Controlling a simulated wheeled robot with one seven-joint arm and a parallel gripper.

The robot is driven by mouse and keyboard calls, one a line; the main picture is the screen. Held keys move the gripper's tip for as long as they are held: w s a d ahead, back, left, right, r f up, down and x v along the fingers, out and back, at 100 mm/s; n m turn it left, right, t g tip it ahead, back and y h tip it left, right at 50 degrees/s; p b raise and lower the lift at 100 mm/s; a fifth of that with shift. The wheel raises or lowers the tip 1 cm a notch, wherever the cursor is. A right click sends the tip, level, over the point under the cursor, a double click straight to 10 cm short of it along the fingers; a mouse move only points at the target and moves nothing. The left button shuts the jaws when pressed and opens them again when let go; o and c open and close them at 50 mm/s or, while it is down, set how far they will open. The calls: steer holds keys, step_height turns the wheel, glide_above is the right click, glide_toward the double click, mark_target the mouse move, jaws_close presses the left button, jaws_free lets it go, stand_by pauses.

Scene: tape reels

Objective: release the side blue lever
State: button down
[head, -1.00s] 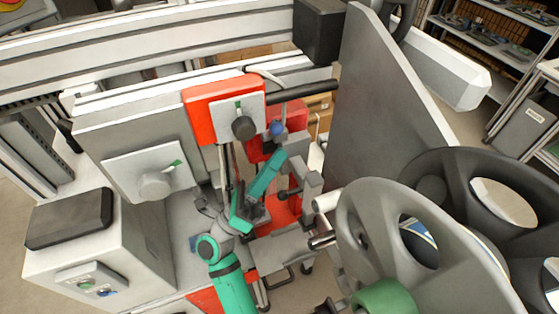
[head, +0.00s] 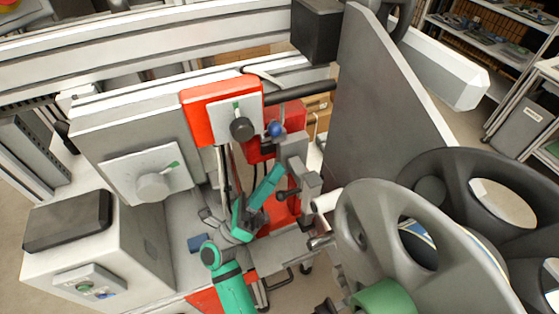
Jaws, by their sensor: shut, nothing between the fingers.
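The blue lever knob (head: 276,128) sticks out at the right side of the red-framed unit (head: 221,106), in front of a red block. My arm's teal link (head: 264,187) slants up below the knob, with its upper end apart from the knob. My gripper is among the grey and dark parts near this link, too small and cluttered to place its fingertips exactly. It is shut and empty. Whether anything touches the lever's lower part cannot be told.
A grey panel with a round knob (head: 152,187) and a box with push buttons (head: 93,283) stand at the left. A large grey plate (head: 375,95) and big reels (head: 400,240) crowd the right. A black bar (head: 300,90) projects above the blue knob.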

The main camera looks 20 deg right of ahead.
steer(key=shift+a+f+t, duration=0.2)
steer(key=shift+t, duration=0.1)
steer(key=shift+f, duration=0.1)
steer(key=shift+w+d+f, duration=0.1)
steer(key=shift+f, duration=1.1)
steer(key=shift+w+f, duration=0.1)
steer(key=shift+f, duration=1.1)
steer(key=shift+w, duration=0.1)
